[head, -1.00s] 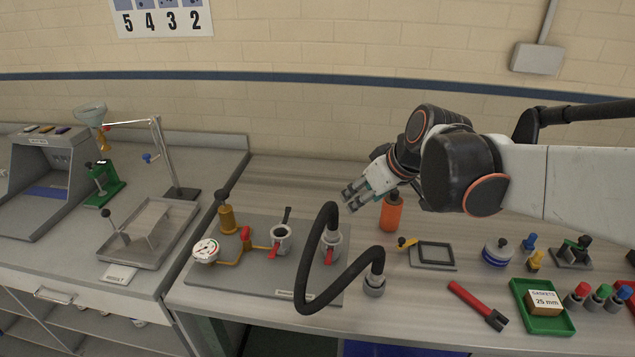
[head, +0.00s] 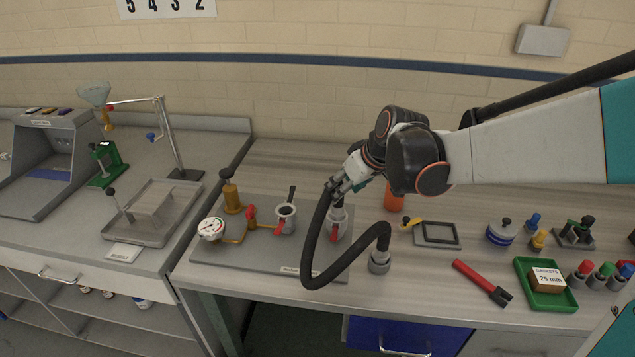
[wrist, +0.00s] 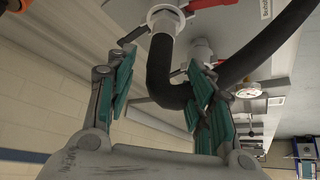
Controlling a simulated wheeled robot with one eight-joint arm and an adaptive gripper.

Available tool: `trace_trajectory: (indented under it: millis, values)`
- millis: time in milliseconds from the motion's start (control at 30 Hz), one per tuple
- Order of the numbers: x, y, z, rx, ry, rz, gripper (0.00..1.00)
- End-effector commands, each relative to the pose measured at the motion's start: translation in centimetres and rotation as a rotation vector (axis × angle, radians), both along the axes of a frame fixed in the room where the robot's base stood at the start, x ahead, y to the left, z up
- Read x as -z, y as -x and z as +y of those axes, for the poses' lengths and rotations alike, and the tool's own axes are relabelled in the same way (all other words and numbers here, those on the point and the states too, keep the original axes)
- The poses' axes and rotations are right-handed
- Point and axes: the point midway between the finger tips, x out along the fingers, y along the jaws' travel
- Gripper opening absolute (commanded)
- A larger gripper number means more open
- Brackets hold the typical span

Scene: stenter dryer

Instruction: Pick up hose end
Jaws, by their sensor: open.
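A black hose (head: 312,237) loops up from the grey plate. One hose end sits at a grey collar (head: 337,213) beside a red lever; the other drops into a grey fitting (head: 379,264) standing on the bench. My gripper (head: 338,188) is open at the top of the loop, above the collar end. In the wrist view the hose (wrist: 163,65) passes between the open green-padded fingers (wrist: 155,92), nearer the right finger. The collar (wrist: 166,17) shows beyond the fingertips. I cannot tell whether a finger touches the hose.
The plate (head: 262,256) also bears a gauge (head: 211,229) and a second red-levered port (head: 286,217). An orange bottle (head: 394,199) stands right behind the hose. A framed tool (head: 437,234), a red-handled tool (head: 480,281) and a green tray (head: 545,299) lie to the right.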

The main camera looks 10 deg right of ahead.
Motion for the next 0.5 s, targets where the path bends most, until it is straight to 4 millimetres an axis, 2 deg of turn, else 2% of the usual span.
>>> trace_trajectory:
  millis: [300,500]
  values:
    - [3.9,-1.9,0.7,-0.001,-0.001,0.0,0.48]
    - [4.3,-2.3,0.9,0.001,0.0,0.0,0.48]
